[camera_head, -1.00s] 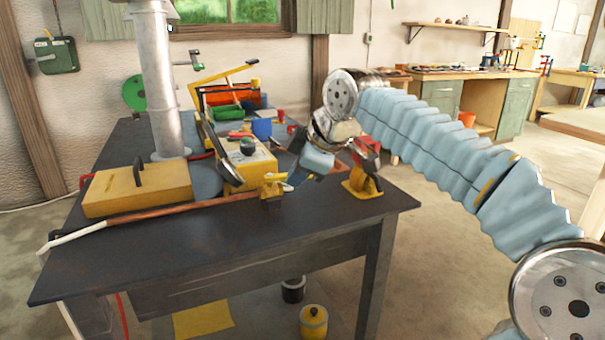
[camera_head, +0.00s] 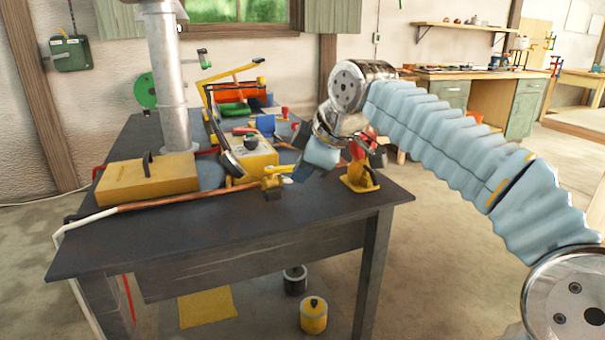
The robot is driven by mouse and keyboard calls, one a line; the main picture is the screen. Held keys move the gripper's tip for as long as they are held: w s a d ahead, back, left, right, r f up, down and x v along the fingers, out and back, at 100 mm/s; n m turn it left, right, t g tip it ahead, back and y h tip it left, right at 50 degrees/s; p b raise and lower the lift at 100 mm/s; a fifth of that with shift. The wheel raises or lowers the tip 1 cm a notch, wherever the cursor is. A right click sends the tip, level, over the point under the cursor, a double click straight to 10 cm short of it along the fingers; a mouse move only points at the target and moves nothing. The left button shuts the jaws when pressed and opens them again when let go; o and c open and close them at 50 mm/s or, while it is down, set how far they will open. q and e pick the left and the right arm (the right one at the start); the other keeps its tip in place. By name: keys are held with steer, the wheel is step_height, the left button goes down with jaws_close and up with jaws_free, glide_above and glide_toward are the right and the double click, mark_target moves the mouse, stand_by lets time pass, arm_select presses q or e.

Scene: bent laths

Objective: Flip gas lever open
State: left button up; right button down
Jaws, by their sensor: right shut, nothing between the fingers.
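A yellow gas valve (camera_head: 271,187) with a small yellow lever (camera_head: 279,170) sits near the table's front edge. It is at the right end of a copper-coloured pipe (camera_head: 180,199) whose left part is pale. My right gripper (camera_head: 299,174) comes in from the right, shut and empty, with its dark fingers just right of the lever. I cannot tell whether they touch it. My own wrist hides part of the space behind. My left gripper is not in view.
A yellow box with a dark handle (camera_head: 147,180), a metal flue (camera_head: 170,80) and a yellow unit with a dark knob (camera_head: 253,158) stand on the dark table (camera_head: 240,228). A red and yellow tool (camera_head: 360,176) stands close right of my gripper. The table's front strip is clear.

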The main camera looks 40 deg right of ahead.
steer(key=v, duration=0.8)
steer(key=shift+d+p, duration=0.45)
steer(key=shift+r, duration=0.1)
